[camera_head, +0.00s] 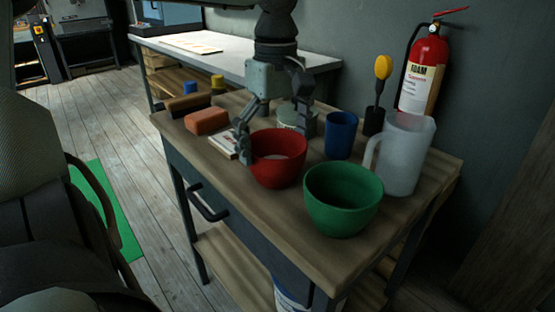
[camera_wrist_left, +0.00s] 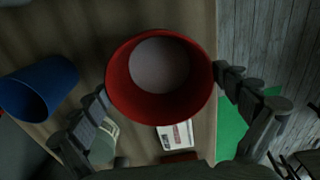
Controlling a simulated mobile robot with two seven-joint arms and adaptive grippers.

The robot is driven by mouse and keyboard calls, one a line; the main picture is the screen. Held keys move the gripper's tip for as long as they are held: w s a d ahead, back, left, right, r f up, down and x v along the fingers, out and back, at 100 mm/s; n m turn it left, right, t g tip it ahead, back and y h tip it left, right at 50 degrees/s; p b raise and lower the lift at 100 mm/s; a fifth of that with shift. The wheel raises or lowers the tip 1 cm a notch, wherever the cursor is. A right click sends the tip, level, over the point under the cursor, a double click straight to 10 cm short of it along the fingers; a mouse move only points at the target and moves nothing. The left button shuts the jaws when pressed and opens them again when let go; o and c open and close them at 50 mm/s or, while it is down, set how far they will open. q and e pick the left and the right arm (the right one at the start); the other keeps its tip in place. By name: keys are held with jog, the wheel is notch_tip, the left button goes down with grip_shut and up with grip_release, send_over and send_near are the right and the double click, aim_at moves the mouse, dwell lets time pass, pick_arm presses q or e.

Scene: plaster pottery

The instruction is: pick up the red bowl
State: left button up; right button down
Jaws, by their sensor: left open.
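The red bowl (camera_head: 278,173) stands upright on the wooden worktable, left of the green bowl (camera_head: 342,205). My left gripper (camera_head: 275,132) points down from above, just behind the red bowl, one finger beside its left rim and the other near its back right. In the left wrist view the red bowl (camera_wrist_left: 160,103) lies between the two spread fingers (camera_wrist_left: 161,84), one on each side of its rim. The gripper is open and holds nothing. Whether a finger touches the rim is unclear. My right gripper is not in view.
A blue cup (camera_head: 341,134) and a frosted pitcher (camera_head: 403,155) stand to the right. An orange-brown block (camera_head: 207,120) and a small white box (camera_head: 222,144) lie to the left. A lidded jar (camera_head: 290,118) is behind the gripper. Bare tabletop shows in front of the red bowl.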

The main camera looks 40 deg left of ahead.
pick_arm(q)
jog(key=shift+a+f, duration=0.1)
jog(key=shift+f, duration=1.85)
jog(key=shift+w, duration=0.1)
jog(key=c, duration=1.1)
